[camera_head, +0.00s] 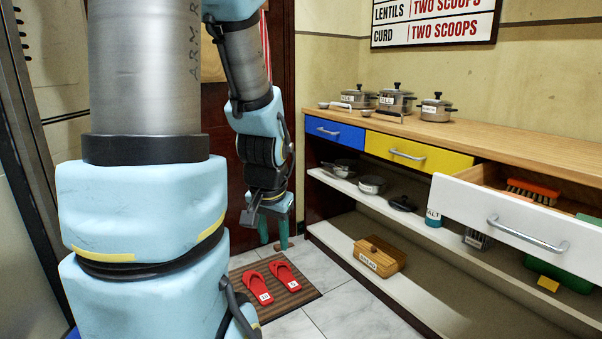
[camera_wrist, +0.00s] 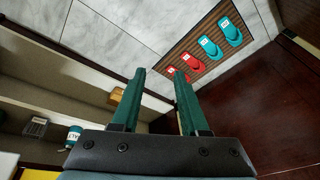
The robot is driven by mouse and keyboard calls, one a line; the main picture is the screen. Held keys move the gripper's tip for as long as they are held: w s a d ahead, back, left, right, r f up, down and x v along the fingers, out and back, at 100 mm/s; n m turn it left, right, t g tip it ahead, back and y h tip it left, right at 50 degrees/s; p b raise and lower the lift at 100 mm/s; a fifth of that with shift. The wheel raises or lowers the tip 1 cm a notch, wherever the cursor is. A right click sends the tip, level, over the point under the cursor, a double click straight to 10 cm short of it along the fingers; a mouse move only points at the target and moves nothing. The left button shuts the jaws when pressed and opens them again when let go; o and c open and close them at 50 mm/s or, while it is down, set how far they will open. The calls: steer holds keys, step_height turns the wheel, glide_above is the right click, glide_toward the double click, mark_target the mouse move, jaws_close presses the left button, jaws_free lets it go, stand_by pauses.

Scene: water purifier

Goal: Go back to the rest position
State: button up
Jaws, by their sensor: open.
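My gripper (camera_head: 274,240) hangs near the dark red door, to the left of the counter, with its green fingers pointing down. In the wrist view the two fingers of my gripper (camera_wrist: 160,76) stand apart with nothing between them. My arm fills the left of the head view and hides part of the room behind it.
The white drawer (camera_head: 505,228) is pulled out at right; the blue drawer (camera_head: 335,132) and yellow drawer (camera_head: 420,153) look shut. Red slippers (camera_head: 285,275) lie on a brown mat (camera_head: 306,295); teal slippers (camera_wrist: 230,33) show in the wrist view. A wooden box (camera_head: 380,256) sits on the low shelf.

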steer(key=s+a+r+n+g+p, duration=0.1)
steer(key=s+r+n+g, duration=0.15)
steer(key=s, duration=0.25)
step_height(320, 180, up, 25)
steer(key=p, duration=2.6)
steer(key=shift+w+r+n+t+p, duration=0.2)
steer(key=shift+w+n+t+p, duration=0.15)
